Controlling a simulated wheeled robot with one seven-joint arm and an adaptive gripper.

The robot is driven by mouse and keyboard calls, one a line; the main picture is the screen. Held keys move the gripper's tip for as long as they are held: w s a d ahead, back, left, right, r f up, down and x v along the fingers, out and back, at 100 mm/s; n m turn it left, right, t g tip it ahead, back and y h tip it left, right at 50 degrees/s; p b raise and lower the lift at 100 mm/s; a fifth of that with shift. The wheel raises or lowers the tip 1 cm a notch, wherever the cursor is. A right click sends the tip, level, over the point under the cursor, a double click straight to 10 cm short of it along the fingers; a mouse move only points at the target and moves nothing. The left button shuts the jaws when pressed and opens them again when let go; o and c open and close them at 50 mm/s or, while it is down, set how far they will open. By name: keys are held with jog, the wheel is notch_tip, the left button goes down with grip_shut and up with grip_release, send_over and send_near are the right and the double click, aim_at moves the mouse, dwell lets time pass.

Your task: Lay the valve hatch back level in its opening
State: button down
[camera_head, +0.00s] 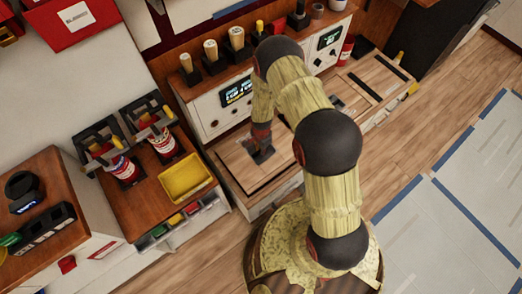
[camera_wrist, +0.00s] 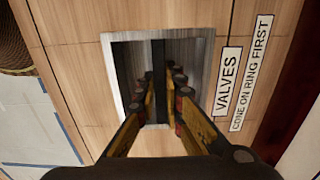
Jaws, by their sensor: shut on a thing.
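The valve opening (camera_wrist: 107,75) shows in the wrist view as a metal-rimmed rectangle in a wooden panel, beside a "VALVES" label (camera_wrist: 227,82). My gripper (camera_wrist: 163,88) reaches into it, its two fingers close together on a narrow dark upright piece (camera_wrist: 158,55). This piece looks like part of the hatch, seen edge-on; its lower part is hidden between the fingers. Whether the hatch is level or tilted I cannot tell. In the head view my gripper (camera_head: 262,155) is low over the wooden bench top (camera_head: 235,165), and the hatch cannot be made out there.
A second label (camera_wrist: 252,72) reads "CONE ON RING FIRST". In the head view a white panel with displays (camera_head: 237,92) stands behind the bench top. A yellow tray (camera_head: 185,178) is on the cabinet to the left. Open wooden floor (camera_head: 425,125) lies to the right.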

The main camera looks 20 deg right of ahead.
jog(key=shift+f+b, duration=1.2)
jog(key=shift+f, duration=0.55)
jog(key=c, duration=1.8)
grip_release()
jog(key=shift+s+f, duration=0.1)
notch_tip(320, 180, up, 12)
jog(key=shift+r, duration=0.1)
